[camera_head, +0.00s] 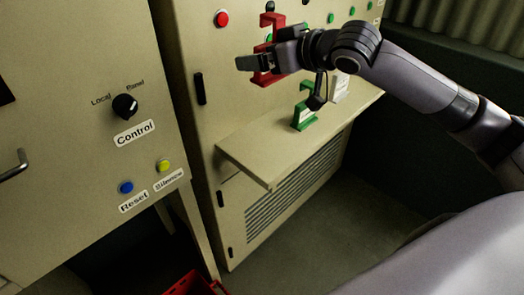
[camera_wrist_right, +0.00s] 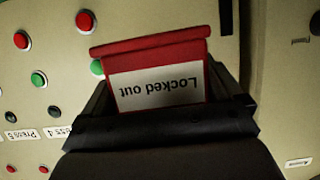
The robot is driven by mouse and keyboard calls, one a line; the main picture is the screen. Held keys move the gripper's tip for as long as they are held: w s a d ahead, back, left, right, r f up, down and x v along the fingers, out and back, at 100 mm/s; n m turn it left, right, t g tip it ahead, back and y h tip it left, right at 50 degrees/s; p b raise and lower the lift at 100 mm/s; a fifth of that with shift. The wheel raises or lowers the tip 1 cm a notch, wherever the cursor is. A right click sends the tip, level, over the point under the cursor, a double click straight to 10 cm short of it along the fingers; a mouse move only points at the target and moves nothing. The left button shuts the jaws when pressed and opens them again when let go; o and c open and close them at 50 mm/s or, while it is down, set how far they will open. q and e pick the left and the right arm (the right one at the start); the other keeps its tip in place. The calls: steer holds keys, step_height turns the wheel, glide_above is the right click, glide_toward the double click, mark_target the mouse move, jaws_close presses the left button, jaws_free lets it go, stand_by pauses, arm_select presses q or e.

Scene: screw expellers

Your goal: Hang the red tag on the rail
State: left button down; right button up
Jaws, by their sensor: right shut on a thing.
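The red tag (camera_head: 267,78) is in my right gripper (camera_head: 258,62), in front of the upper part of the cream cabinet and above its shelf. In the right wrist view the red tag (camera_wrist_right: 153,46) shows a white label reading "Locked out", upside down, with a lipped red edge. The right gripper (camera_wrist_right: 160,115) is shut on it. I cannot make out a separate rail in either view. My left gripper is not in view.
A green tag (camera_head: 303,112) and a white tag (camera_head: 340,88) stand on the shelf (camera_head: 262,150). Cabinet buttons include a red one (camera_head: 221,18). A control panel with a black knob (camera_head: 125,106) is at left. A red container (camera_head: 190,286) is at the bottom.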

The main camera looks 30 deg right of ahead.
steer(key=shift+r, duration=0.55)
step_height(320, 180, down, 20)
steer(key=b, duration=0.3)
steer(key=shift+w+d+r, duration=0.1)
steer(key=shift+r, duration=0.05)
steer(key=o, duration=0.7)
steer(key=shift+f, duration=0.2)
